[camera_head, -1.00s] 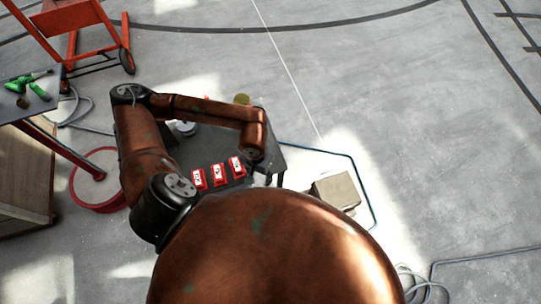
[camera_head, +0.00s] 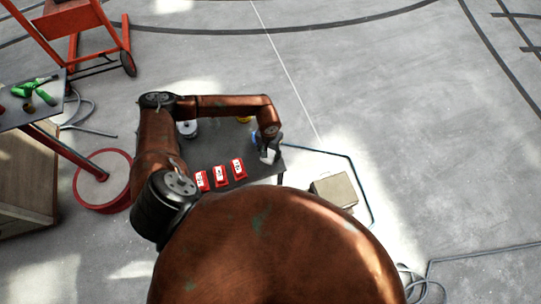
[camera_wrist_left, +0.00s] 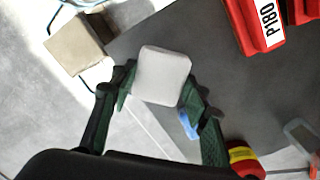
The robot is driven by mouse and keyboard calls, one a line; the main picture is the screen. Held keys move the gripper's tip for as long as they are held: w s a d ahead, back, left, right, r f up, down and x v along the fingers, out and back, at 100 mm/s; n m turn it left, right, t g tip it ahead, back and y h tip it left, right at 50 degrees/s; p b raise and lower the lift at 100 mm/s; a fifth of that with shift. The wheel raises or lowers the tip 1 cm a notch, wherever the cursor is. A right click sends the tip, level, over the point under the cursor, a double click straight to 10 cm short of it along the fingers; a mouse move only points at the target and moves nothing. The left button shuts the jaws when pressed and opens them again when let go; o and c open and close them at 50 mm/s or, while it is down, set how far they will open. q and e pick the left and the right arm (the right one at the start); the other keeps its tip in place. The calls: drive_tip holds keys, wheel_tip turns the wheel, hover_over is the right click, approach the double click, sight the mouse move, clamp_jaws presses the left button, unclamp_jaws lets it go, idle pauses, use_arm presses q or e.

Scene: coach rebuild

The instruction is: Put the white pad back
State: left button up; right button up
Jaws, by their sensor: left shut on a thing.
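The white pad (camera_wrist_left: 163,75) is a small rounded square block, held between the green fingers of my left gripper (camera_wrist_left: 158,93). In the head view the pad (camera_head: 268,156) shows as a small white patch at my left gripper (camera_head: 267,148), by the right edge of the dark table (camera_head: 247,178). In the wrist view the pad overlaps the edge of the table (camera_wrist_left: 200,50); its height above the table is hard to tell. Red blocks with white labels (camera_head: 220,176) stand in a row on the table; one label (camera_wrist_left: 268,22) reads P180. My right gripper is not in view.
A beige box (camera_head: 334,189) stands on the floor right of the table. A blue thing (camera_wrist_left: 188,124) and a red-and-yellow thing (camera_wrist_left: 244,158) are near the gripper. A white-topped round item (camera_head: 188,129) is at the table's far left. A side table (camera_head: 30,108) holds green tools.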

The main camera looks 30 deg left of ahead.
sight(270, 154)
use_arm(q)
drive_tip(key=shift+w+f, duration=0.45)
drive_tip(key=shift+f, duration=0.1)
wheel_tip(270, 154, down, 2)
drive_tip(key=shift+f+p, duration=0.1)
drive_tip(key=shift+p, duration=0.55)
drive_tip(key=shift+f, duration=0.4)
drive_tip(key=o, duration=1)
wheel_tip(270, 154, up, 11)
drive_tip(key=shift+f+b, duration=0.2)
drive_tip(key=shift+b, duration=1)
drive_tip(key=shift+r, duration=0.75)
